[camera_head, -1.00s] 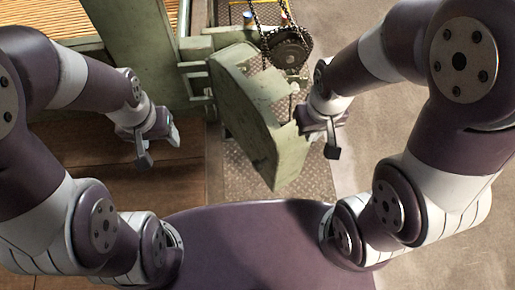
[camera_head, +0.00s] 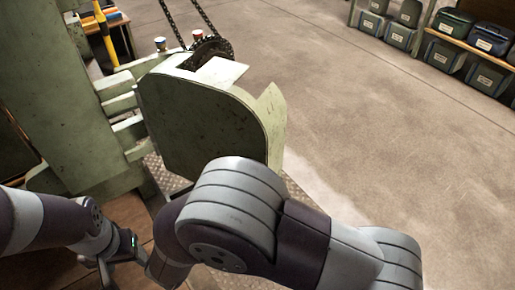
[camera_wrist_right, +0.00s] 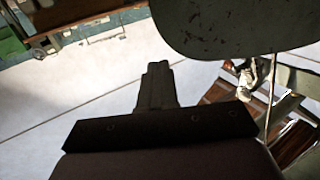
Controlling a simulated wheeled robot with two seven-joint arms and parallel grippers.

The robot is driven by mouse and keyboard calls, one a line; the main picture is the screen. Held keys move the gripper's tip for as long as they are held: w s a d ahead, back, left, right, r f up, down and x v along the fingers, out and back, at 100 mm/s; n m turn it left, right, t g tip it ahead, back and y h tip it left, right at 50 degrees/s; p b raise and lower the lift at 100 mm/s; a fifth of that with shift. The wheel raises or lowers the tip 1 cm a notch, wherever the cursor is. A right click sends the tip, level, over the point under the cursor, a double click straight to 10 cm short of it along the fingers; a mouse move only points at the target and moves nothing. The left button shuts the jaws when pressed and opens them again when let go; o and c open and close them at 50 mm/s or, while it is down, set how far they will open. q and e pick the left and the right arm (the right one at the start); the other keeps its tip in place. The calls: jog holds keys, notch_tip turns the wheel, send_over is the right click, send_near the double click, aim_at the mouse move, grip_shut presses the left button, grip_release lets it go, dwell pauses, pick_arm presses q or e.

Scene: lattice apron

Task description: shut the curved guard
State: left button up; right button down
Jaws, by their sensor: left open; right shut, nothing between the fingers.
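The curved guard (camera_head: 200,125) is a worn pale green plate with a curved rim, standing out from the machine in the middle of the head view. The chain sprocket (camera_head: 211,50) shows uncovered beyond its top edge. In the right wrist view a dark scuffed plate with a rounded edge, likely the guard (camera_wrist_right: 235,28), hangs at the top right. My right gripper (camera_wrist_right: 157,78) is shut and empty, left of and below that plate in the picture; I cannot tell if they touch. In the head view my right arm hides it. My left gripper (camera_head: 122,262) is open, low at the left, apart from the guard.
The green machine frame (camera_head: 85,110) stands left of the guard. A chain (camera_head: 190,18) rises from the sprocket. Shelves with bins (camera_head: 470,45) stand at the far right. The floor (camera_head: 390,130) between is clear. My right arm covers the guard's lower end.

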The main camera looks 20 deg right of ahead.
aim_at(263, 131)
jog(key=b+x, duration=0.4)
jog(key=x, duration=0.8)
jog(key=shift+w+d+f, duration=0.1)
jog(key=shift+w+d, duration=0.3)
jog(key=shift+w, duration=0.05)
